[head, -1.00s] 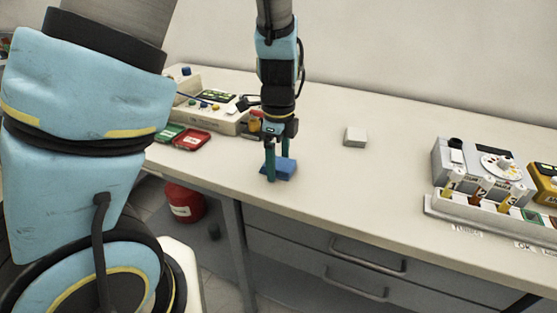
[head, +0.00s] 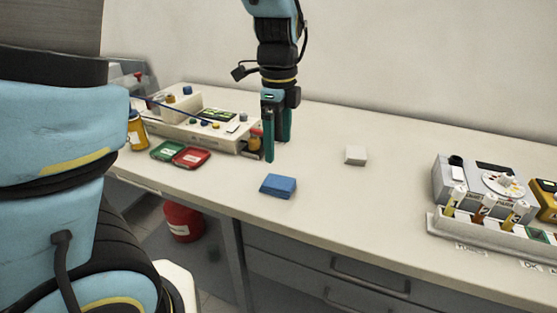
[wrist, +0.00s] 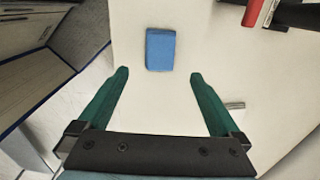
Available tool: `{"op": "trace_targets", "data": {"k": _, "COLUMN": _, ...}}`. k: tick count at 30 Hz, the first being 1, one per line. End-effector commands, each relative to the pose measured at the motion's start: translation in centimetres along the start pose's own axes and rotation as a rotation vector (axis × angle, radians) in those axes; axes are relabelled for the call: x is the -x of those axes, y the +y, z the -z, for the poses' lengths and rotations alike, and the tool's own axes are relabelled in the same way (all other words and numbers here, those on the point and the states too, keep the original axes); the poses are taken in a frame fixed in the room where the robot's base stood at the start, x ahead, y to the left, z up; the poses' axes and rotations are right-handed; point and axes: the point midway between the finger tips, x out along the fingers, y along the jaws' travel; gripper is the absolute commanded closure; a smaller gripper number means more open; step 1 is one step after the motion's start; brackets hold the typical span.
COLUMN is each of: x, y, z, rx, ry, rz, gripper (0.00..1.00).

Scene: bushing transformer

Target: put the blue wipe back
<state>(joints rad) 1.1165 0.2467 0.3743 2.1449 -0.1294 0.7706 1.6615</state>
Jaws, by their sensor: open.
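The blue wipe (head: 278,186) is a small blue block lying flat on the bench near its front edge. It also shows in the wrist view (wrist: 160,49), beyond the fingertips and between their lines. My gripper (head: 276,150) is open and empty, raised above the bench and behind the wipe in the head view. Its two green fingers are spread apart in the wrist view (wrist: 158,74). Nothing is between them.
A white block (head: 355,155) lies right of the wipe. Green (head: 168,150) and red (head: 191,158) trays and a beige instrument (head: 205,125) stand left. A grey device (head: 480,185) and a vial rack (head: 490,222) stand right. The bench between is clear.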

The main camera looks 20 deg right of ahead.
Motion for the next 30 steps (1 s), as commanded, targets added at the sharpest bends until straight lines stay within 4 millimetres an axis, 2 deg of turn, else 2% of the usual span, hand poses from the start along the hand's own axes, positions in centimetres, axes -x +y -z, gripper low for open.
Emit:
{"op": "trace_targets", "data": {"k": 3, "x": 1.1, "y": 0.0, "z": 0.0, "rx": 0.0, "ry": 0.0, "rz": 0.001, "gripper": 0.0}}
{"op": "trace_targets", "data": {"k": 10, "x": 1.4, "y": 0.1, "z": -0.2, "rx": 0.011, "ry": -0.001, "rz": 0.0, "gripper": 0.0}}
{"op": "trace_targets", "data": {"k": 14, "x": 1.1, "y": 0.7, "z": -2.1, "rx": 0.152, "ry": 0.003, "rz": 0.006, "gripper": 0.0}}
{"op": "trace_targets", "data": {"k": 19, "x": 0.0, "y": 3.4, "z": -7.7, "rx": 0.619, "ry": 0.013, "rz": 0.031, "gripper": 0.0}}
{"op": "trace_targets", "data": {"k": 24, "x": -1.2, "y": 7.5, "z": -13.0, "rx": 1.177, "ry": 0.028, "rz": 0.065, "gripper": 0.0}}
{"op": "trace_targets", "data": {"k": 30, "x": -2.4, "y": 12.6, "z": -17.3, "rx": 1.78, "ry": 0.052, "rz": 0.111, "gripper": 0.0}}
